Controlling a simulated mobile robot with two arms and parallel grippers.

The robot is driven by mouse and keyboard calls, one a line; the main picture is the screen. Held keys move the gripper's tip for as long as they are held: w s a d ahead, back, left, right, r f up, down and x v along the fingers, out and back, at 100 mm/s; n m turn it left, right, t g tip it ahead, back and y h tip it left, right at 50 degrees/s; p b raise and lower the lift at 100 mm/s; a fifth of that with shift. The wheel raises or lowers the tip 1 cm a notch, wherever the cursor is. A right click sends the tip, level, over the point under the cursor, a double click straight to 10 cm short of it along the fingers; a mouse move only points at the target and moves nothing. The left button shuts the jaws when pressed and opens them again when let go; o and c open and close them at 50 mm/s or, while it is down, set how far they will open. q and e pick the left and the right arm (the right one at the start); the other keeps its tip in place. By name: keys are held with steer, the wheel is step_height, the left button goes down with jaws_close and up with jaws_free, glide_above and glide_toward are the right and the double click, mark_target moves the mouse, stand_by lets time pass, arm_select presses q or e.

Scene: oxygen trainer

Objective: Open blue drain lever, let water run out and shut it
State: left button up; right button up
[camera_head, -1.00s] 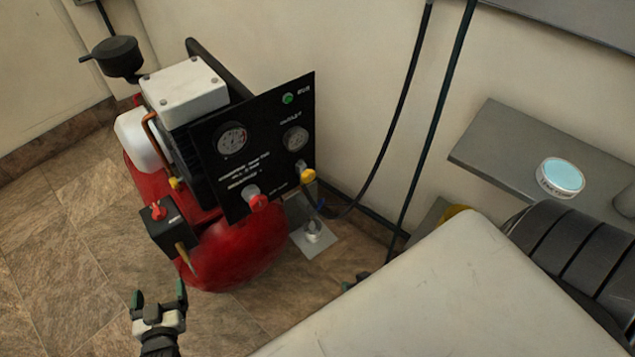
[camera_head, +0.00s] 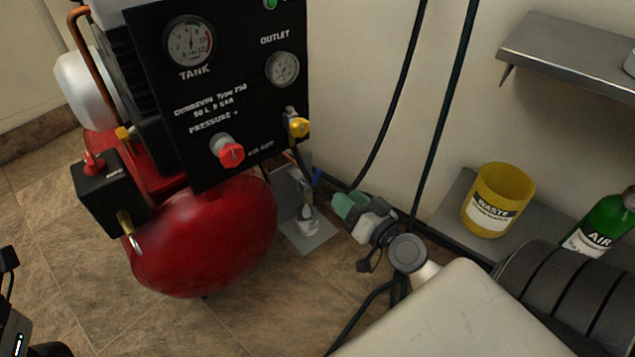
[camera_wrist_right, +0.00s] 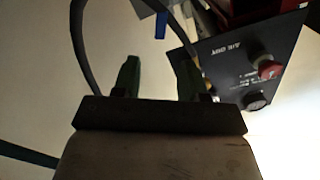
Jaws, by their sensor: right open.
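The blue drain lever (camera_head: 317,177) is a small blue piece low behind the right edge of the black compressor panel, near the wall. In the right wrist view a blue piece (camera_wrist_right: 161,24) hangs ahead of the fingertips. My right gripper (camera_head: 350,204) is open, with green fingertips, just right of and below the lever, apart from it. It also shows in the right wrist view (camera_wrist_right: 157,76), with nothing between its fingers. A small pale container (camera_head: 307,221) stands on a grey floor plate (camera_head: 322,238) below the lever. Whether water runs cannot be seen.
The red tank (camera_head: 205,240) and black panel (camera_head: 190,95) stand left of my right gripper. Black hoses (camera_head: 402,95) hang along the wall behind it. A yellow waste bin (camera_head: 497,200) and green bottle (camera_head: 605,225) stand at right.

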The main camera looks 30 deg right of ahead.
mark_target(319, 175)
steer(key=w, duration=0.3)
steer(key=w+p, duration=0.1)
steer(key=w, duration=0.6)
steer(key=shift+w+a+p, duration=0.2)
steer(key=shift+a+p, duration=0.1)
steer(key=shift+a, duration=0.1)
jaws_close()
